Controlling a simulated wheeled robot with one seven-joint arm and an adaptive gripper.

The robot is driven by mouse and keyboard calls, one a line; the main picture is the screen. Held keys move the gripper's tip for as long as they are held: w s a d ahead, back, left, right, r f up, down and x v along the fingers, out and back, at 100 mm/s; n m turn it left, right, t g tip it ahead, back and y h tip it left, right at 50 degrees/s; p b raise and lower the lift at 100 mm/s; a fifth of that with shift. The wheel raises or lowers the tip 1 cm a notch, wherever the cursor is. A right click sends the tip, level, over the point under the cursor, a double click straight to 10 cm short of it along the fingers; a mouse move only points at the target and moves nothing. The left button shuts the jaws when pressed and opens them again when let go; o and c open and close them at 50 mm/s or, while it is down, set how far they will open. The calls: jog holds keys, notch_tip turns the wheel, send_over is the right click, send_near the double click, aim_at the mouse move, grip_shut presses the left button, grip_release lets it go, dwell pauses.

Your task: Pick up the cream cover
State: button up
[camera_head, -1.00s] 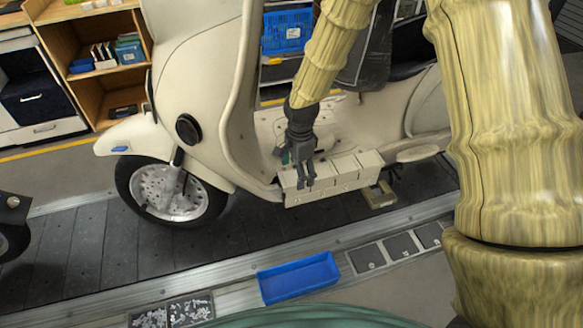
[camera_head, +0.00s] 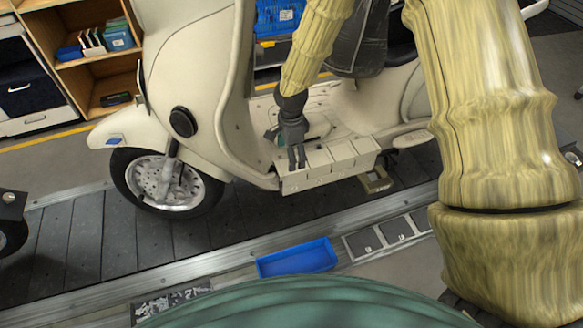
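A row of several cream block-like pieces (camera_head: 341,155) lies along the near edge of the cream scooter's footboard. I cannot tell which of them is the cream cover. My gripper (camera_head: 297,164) points down at the left end of the row, its dark fingers in front of or touching the leftmost piece. The fingers lie close together with a narrow gap. I cannot tell whether anything is between them. A small teal item and a dark tool-like item show beside the gripper on the footboard, partly hidden by it.
The scooter (camera_head: 192,60) stands on the dark slat conveyor (camera_head: 75,240). A blue tray (camera_head: 297,258) and a grey framed panel (camera_head: 388,234) lie along the near rail. A wooden shelf (camera_head: 100,72) stands at the back left.

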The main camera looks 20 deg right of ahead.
jog(key=shift+s+f+p, duration=0.2)
jog(key=shift+f+p, duration=0.6)
jog(key=shift+f, duration=1.75)
jog(key=c, duration=1.2)
jog(key=shift+w+r, duration=0.1)
notch_tip(320, 180, up, 10)
jog(key=b, duration=0.2)
